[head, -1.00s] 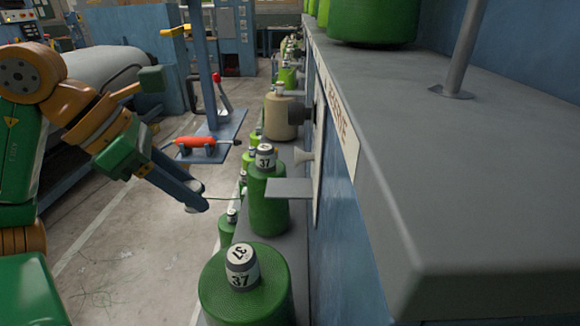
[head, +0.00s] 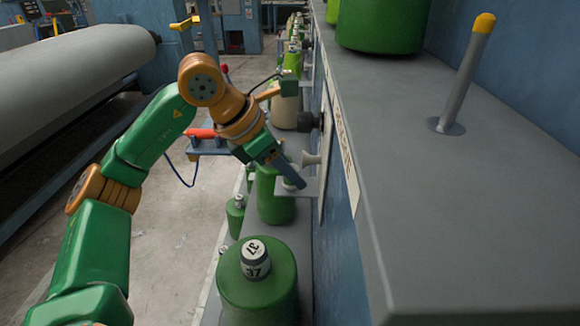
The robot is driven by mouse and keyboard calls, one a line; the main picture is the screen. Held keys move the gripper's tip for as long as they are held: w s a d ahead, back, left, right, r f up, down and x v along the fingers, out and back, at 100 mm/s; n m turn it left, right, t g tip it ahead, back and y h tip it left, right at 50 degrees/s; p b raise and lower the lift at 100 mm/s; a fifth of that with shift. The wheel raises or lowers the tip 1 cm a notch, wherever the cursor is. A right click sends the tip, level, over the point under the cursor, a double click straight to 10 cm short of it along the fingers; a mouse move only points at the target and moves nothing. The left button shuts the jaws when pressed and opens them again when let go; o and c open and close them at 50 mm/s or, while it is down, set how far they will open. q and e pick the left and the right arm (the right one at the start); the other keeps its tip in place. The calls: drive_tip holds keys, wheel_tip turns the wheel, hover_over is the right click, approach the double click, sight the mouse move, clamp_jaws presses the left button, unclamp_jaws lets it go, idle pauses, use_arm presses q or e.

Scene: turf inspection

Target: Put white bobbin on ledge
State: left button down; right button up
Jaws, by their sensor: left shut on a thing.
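My left gripper (head: 289,180) reaches in from the left, its fingers pointing down and right. It is shut on a small pale rounded piece, the white bobbin (head: 294,184), mostly hidden by the fingers. A small flat grey ledge (head: 312,188) sticks out from the blue wall of the machine, right at the fingertips. The bobbin appears over the ledge's left part; I cannot tell whether they touch. My right gripper is not in view.
A pale flared guide (head: 311,160) and a dark knob (head: 307,121) stick out of the wall just beyond the ledge. A green bobbin (head: 276,206) stands below the ledge and another (head: 258,290) nearer. A grey shelf (head: 470,220) with an upright yellow-tipped post (head: 467,75) lies right.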

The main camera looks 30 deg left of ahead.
use_arm(q)
drive_tip(key=c, duration=0.5)
unclamp_jaws()
drive_tip(key=shift+f, duration=0.1)
drive_tip(key=shift+r+p, duration=0.3)
drive_tip(key=p+v, duration=0.1)
drive_tip(key=v, duration=1.1)
drive_tip(key=shift+f, duration=0.1)
